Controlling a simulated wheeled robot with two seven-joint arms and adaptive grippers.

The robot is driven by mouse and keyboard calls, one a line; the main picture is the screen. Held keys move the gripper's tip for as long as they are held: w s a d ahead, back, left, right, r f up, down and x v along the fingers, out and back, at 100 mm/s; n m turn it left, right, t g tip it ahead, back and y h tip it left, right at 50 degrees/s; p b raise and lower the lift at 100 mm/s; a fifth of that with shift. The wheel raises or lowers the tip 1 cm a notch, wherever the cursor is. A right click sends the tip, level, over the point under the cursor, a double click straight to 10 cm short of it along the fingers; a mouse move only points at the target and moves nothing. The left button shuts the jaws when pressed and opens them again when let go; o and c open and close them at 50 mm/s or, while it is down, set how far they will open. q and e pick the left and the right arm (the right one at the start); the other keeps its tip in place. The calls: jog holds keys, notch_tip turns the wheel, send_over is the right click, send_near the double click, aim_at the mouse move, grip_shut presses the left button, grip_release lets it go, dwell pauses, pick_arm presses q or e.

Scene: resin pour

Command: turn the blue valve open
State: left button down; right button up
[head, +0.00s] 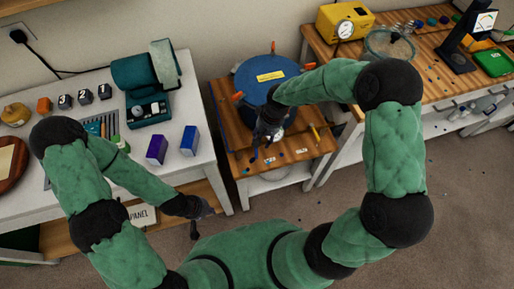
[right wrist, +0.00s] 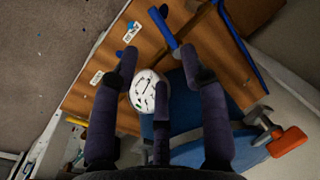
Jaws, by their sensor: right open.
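A blue lever handle (right wrist: 163,27), which looks like the valve's, shows at the top of the right wrist view over the wooden bench top. The blue round pot (head: 262,74) with orange clamps stands on that bench; its blue side (right wrist: 190,150) also shows in the right wrist view. My right gripper (head: 266,134) is in front of the pot. Its fingers (right wrist: 156,62) are spread and empty, with the lever just beyond the fingertips; I cannot tell whether they touch. A white round gauge-like part (right wrist: 149,91) shows between the fingers. My left gripper (head: 205,210) hangs low beside the white table, its jaws unclear.
Two white labels lie on the wooden bench (head: 239,165). An orange clamp (right wrist: 287,141) juts out near my right gripper. The white table (head: 195,65) on the left holds blue and purple boxes and a green machine (head: 147,80). A yellow device (head: 344,22) stands on the right bench.

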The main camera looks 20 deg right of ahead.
notch_tip(320, 180, down, 8)
jog(key=a+b, duration=0.1)
jog(key=b, duration=0.1)
jog(key=shift+w+a+f, duration=0.15)
jog(key=shift+a, duration=0.2)
grip_shut()
